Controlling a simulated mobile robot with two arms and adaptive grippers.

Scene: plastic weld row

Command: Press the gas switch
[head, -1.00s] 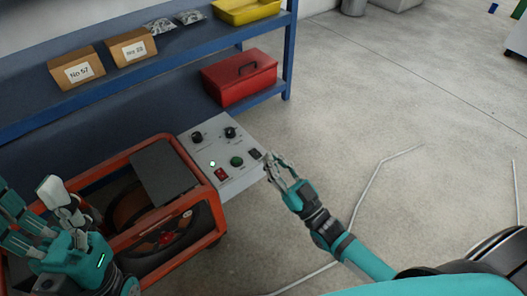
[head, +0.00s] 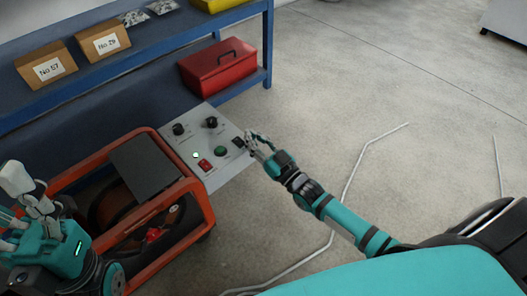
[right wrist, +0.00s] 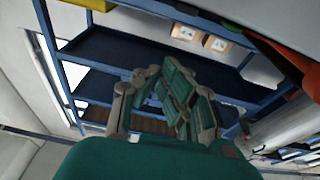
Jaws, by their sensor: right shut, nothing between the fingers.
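The grey control panel (head: 228,179) is on the orange-framed machine (head: 190,185). It carries two black knobs, a lit green lamp (head: 196,155), a red switch (head: 205,165), a green button (head: 221,151) and a dark switch (head: 238,142) at its right edge. The labels are too small to read, so I cannot tell which is the gas switch. My right gripper (head: 254,141) is shut and empty, its fingertips right beside the dark switch; contact cannot be told. The right wrist view shows its fingers too (right wrist: 165,98). My left gripper (head: 22,205) is open and empty at lower left.
A blue shelf (head: 150,62) stands behind, with cardboard boxes (head: 46,67) and a red toolbox (head: 219,67). The machine's orange frame lies between my left gripper and the panel. A pale line (head: 352,178) runs over the open concrete floor at right.

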